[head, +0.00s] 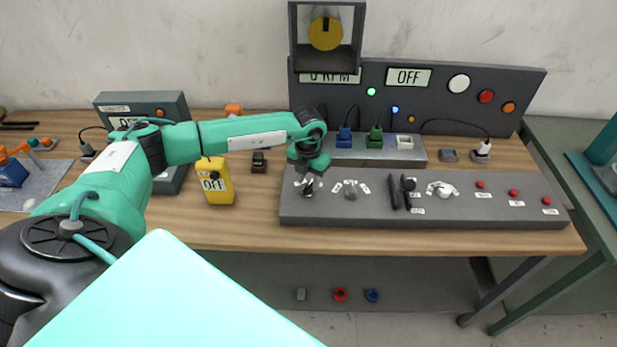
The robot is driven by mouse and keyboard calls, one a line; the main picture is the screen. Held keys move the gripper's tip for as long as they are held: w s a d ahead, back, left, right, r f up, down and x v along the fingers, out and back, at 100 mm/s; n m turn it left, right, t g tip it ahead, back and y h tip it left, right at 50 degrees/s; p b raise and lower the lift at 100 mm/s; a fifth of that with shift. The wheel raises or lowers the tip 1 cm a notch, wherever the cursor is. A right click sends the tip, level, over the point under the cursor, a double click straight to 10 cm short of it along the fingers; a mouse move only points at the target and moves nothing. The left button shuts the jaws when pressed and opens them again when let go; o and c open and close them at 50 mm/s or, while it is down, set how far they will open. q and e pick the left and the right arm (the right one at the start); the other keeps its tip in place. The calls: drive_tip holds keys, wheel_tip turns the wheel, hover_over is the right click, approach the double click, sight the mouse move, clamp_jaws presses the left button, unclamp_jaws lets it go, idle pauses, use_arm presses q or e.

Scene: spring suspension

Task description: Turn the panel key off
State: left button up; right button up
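A long grey control panel (465,208) lies along the front of the wooden bench. At its left end a small dark knob or key (308,190) sits between white labels, partly hidden by my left gripper. I cannot tell for sure that it is the panel key. A second small grey knob (351,190) with labels is just right of it. My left gripper (308,181) points down right over the leftmost control, touching or nearly touching it. Its fingers are too small and dark to tell whether they are open or shut. My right gripper is not in view.
An upright dark board behind has an OFF display (408,77), a lit green lamp and coloured buttons. Black levers (400,192), a pale rotary valve (442,189) and red buttons (513,192) continue rightward. A yellow box reading OFF (216,182) stands left of the panel.

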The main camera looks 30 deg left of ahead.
use_arm(q)
drive_tip(key=shift+f, duration=0.8)
clamp_jaws()
